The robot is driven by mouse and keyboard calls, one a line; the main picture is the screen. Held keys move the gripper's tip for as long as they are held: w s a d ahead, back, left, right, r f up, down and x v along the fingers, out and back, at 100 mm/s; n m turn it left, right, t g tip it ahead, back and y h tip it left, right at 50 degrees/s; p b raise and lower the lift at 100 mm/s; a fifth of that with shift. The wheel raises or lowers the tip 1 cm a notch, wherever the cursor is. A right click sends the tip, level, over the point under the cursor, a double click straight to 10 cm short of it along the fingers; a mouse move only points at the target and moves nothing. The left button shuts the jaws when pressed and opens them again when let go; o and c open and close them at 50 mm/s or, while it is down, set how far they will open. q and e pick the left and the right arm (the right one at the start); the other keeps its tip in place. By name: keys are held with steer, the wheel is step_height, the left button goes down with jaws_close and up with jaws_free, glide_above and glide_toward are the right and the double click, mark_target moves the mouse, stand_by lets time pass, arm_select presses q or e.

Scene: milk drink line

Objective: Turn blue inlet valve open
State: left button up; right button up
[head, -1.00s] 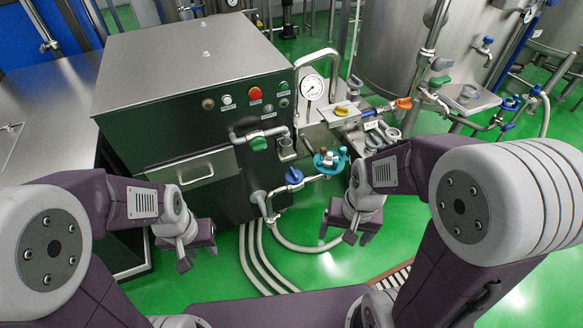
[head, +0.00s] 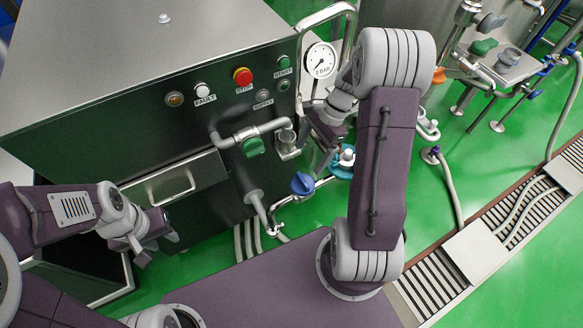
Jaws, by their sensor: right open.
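The blue inlet valve handle (head: 302,183) sits on a pipe low at the right side of the steel machine, in the head view. My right gripper (head: 322,160) is open and empty, just above and to the right of the blue handle. I see no contact with it, and my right arm hides part of the area to its right. My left gripper (head: 158,248) is at the lower left, in front of the machine, far from the valve. Its fingers look apart, with nothing between them.
A green valve handle (head: 253,146) is on the pipe above the blue one. A teal caddy (head: 341,172) stands close to the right gripper. A pressure gauge (head: 320,61) and the red stop button (head: 243,77) are above. A floor drain (head: 510,220) runs at right.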

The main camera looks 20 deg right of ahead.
mark_target(303, 180)
steer(key=b+x, duration=0.1)
steer(key=x, duration=0.2)
steer(key=s+b+x, duration=0.1)
steer(key=x, duration=0.2)
steer(key=d+b+x, duration=0.1)
steer(key=x, duration=0.2)
steer(key=shift+s+f, duration=0.3)
steer(key=shift+f, duration=0.1)
arm_select(q)
steer(key=f, duration=0.1)
steer(key=s+f, duration=0.1)
steer(key=f, duration=0.1)
steer(key=shift+f, duration=0.15)
arm_select(e)
steer(key=shift+c, duration=0.3)
